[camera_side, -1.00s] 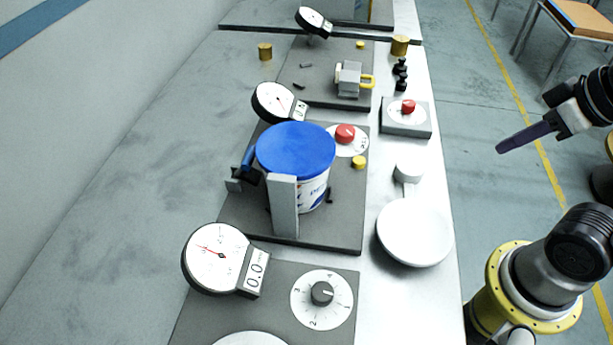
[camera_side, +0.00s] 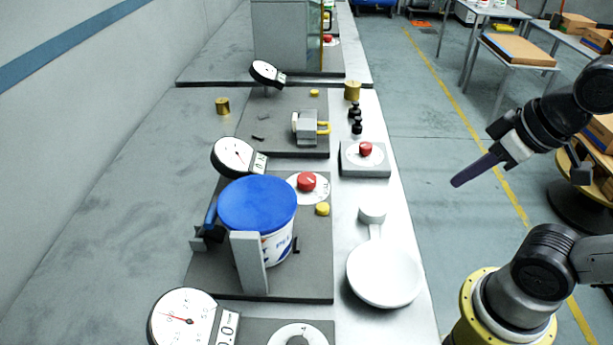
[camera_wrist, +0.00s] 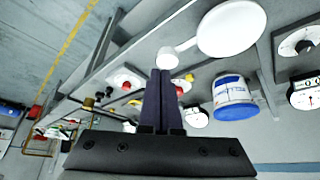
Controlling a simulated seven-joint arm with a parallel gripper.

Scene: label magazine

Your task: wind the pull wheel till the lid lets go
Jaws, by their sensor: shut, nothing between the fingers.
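A white tub (camera_side: 279,246) with a blue lid (camera_side: 257,203) stands upright on a dark plate (camera_side: 310,285). The lid sits on the tub. A grey upright post (camera_side: 249,264) stands in front of it, and a blue-handled part (camera_side: 211,216) is at its left. A red knob (camera_side: 307,181) on a round white dial is behind the tub to the right; I cannot tell if this is the pull wheel. The tub also shows in the wrist view (camera_wrist: 231,90). My gripper (camera_side: 456,184) is shut and empty, in the air right of the bench, apart from everything.
A gauge (camera_side: 233,157) stands behind the tub, and another gauge (camera_side: 183,319) is at the front. A white round pan-like piece (camera_side: 385,275) lies right of the plate. The floor between bench and gripper is clear.

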